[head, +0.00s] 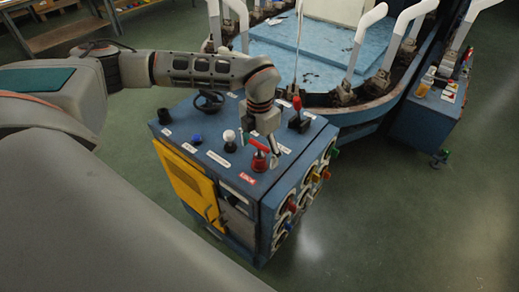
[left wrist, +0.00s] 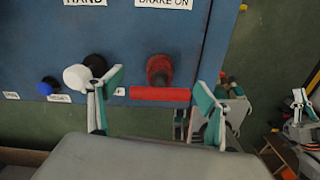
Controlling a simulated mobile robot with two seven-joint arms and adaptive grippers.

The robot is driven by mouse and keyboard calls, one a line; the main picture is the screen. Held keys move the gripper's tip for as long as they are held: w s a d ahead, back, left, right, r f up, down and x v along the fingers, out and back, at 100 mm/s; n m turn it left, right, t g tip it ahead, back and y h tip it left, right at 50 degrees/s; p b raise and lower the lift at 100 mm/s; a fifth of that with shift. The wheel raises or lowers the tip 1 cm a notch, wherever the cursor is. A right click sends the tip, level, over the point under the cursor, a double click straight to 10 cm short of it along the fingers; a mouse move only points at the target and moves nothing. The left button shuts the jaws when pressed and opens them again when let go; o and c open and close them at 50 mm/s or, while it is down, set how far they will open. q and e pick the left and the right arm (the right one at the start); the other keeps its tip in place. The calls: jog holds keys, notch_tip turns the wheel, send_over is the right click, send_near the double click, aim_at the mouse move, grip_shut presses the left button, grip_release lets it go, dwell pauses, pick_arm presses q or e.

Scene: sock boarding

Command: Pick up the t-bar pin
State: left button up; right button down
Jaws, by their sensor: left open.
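The t-bar pin shows as a red crossbar (head: 258,146) above a red base on top of the blue machine cabinet (head: 200,120), near its front right corner. In the left wrist view the red bar (left wrist: 160,94) lies crosswise, with a round red part behind it. My left gripper (head: 272,146) is over the cabinet top, close beside the pin. In the left wrist view my left gripper (left wrist: 163,92) is open, one green-padded finger to each side of the bar, with nothing held. Whether the fingers touch the bar cannot be told. My right gripper is not in view.
A white knob (head: 229,136) stands left of the pin and shows close to the left finger in the wrist view (left wrist: 77,77). A blue knob (head: 196,139), a black handwheel (head: 208,101) and a red-tipped lever (head: 297,104) share the top. Open floor (head: 400,220) lies right.

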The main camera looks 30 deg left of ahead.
pick_arm(q)
jog(key=c, duration=1.3)
jog(key=shift+r+p, duration=1.65)
jog(key=shift+r, duration=11.9)
